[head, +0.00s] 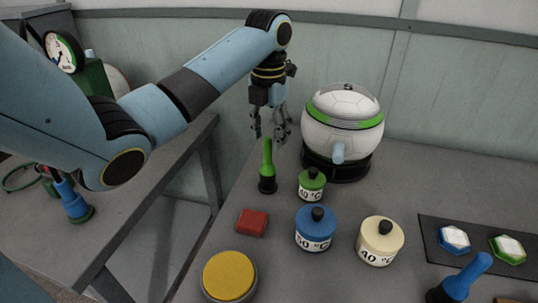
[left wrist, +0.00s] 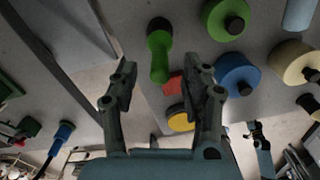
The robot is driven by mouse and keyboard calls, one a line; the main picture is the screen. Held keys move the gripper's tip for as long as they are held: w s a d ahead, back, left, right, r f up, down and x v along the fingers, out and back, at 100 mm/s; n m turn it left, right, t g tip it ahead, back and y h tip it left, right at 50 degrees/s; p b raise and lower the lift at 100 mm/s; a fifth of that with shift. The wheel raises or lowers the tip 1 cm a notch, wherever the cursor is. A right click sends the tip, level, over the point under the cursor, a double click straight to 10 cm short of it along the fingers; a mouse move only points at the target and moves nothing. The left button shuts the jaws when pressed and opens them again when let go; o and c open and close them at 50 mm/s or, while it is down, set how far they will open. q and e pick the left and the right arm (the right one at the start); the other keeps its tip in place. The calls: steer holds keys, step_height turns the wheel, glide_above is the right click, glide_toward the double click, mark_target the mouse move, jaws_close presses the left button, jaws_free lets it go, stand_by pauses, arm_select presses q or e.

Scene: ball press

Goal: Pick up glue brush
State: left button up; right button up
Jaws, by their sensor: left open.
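An upright brush with a green handle and black base (head: 267,165) stands on the grey bench near its left edge; I take it as the glue brush. It also shows in the left wrist view (left wrist: 159,60), its handle top near the gap between my fingers. My left gripper (head: 270,132) is open and empty, pointing down just above the green handle, apart from it; its fingers also show in the left wrist view (left wrist: 162,82). A dark gripper-like shape at the lower right of the left wrist view may be my right gripper (left wrist: 256,130); its jaws are unclear.
A white-and-green round pot (head: 342,128) stands behind. Green (head: 312,186), blue (head: 315,232) and cream (head: 379,243) jars, a red block (head: 252,222) and a yellow disc (head: 229,277) are nearby. A blue-handled tool (head: 467,276) is front right. A gap separates the left table.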

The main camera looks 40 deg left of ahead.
mark_target(268, 162)
arm_select(q)
steer(key=shift+f, duration=0.4)
steer(key=f, duration=0.4)
steer(key=shift+s+f, duration=0.2)
steer(key=shift+f, duration=0.25)
steer(key=c, duration=0.4)
jaws_close()
arm_select(e)
steer(key=shift+w+r, duration=0.3)
steer(key=shift+w, duration=0.4)
